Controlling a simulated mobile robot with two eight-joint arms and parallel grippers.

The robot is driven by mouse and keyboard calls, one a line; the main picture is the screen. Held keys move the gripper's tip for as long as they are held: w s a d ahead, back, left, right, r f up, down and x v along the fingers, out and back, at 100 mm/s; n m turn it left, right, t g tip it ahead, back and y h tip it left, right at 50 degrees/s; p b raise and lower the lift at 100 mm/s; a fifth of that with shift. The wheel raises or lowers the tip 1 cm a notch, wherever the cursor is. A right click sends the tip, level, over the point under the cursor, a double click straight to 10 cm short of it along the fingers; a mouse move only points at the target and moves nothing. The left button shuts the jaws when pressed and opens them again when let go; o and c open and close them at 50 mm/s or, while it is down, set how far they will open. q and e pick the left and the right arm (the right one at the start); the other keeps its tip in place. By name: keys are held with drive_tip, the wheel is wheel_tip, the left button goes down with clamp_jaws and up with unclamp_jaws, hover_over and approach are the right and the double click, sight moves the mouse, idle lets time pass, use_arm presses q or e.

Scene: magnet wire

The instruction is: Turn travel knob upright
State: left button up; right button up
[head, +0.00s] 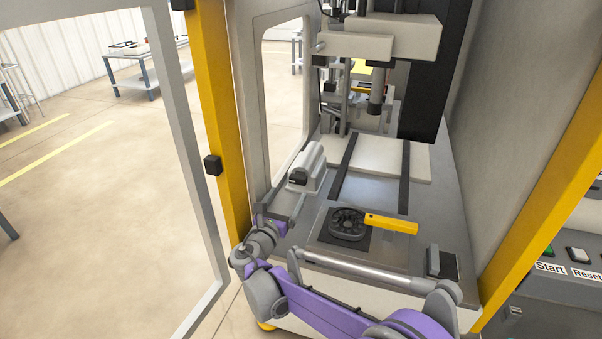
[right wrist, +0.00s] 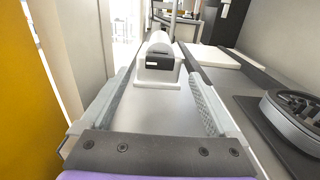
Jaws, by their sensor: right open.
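A black round dial (head: 347,223) with a yellow bar handle (head: 390,224) lies on the grey machine bed; the bar points right, roughly level. The dial's dark edge also shows at the right of the right wrist view (right wrist: 295,112). A pale grey block with a rounded top and dark front face (head: 307,168) stands behind it to the left. I cannot tell for sure which is the travel knob. My right gripper (head: 280,212) is open and empty, left of the dial. In the right wrist view its fingers (right wrist: 163,95) point toward the block (right wrist: 159,65), apart from it. My left gripper is out of view.
A yellow post (head: 216,110) and open door frame (head: 180,110) stand left of my right gripper. A pale plate (head: 380,158) with dark rails lies behind the dial. A machine head (head: 380,40) hangs above. Start and Reset buttons (head: 570,255) are at the far right.

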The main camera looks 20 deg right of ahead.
sight(297, 179)
drive_tip(key=shift+w+d, duration=0.3)
drive_tip(key=shift+w, duration=0.15)
drive_tip(key=x, duration=0.9)
drive_tip(key=shift+s, duration=0.1)
drive_tip(key=shift+c, duration=0.3)
drive_tip(key=c, duration=1.3)
